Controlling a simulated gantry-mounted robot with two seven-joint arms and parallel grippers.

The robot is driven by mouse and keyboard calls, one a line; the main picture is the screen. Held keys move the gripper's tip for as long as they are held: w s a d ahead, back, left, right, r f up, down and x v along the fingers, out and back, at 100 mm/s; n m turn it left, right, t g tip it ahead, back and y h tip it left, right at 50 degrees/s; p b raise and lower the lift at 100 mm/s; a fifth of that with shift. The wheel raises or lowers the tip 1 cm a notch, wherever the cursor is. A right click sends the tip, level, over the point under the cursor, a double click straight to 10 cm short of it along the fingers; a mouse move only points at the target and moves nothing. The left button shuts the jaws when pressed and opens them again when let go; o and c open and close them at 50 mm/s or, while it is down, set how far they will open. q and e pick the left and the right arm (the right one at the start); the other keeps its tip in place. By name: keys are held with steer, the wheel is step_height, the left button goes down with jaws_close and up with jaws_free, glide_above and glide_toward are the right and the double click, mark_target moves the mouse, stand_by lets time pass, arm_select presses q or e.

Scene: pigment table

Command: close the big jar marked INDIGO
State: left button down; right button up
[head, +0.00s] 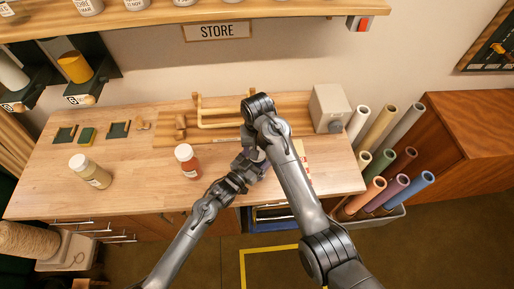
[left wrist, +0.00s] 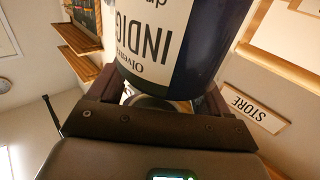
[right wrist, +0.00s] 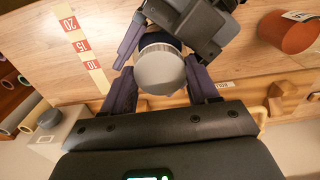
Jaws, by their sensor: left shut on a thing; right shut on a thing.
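The big jar marked INDIGO (left wrist: 205,40) is dark blue with a white label, whose lettering appears upside down in the left wrist view. My left gripper (head: 246,164) is shut on the jar above the front part of the table. A round grey lid (right wrist: 160,70) lies between the fingers of my right gripper (right wrist: 162,98), which is shut on it. Dark blue of the jar shows just behind the lid, with my left gripper beside it. I cannot tell whether the lid is seated on the jar. In the head view my arms mostly hide jar and lid.
A red jar with a white lid (head: 187,160) stands left of my grippers, and a yellowish jar (head: 90,171) stands further left. A numbered strip (right wrist: 84,50) lies on the table. Wooden rails (head: 215,123) and a grey box (head: 329,107) are at the back. Rolled tubes stand at right.

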steer(key=shift+m, duration=0.9)
steer(key=o, duration=1.2)
steer(key=shift+o, duration=0.2)
steer(key=shift+r, duration=3.75)
arm_select(q)
jaws_free()
steer(key=shift+s, duration=0.1)
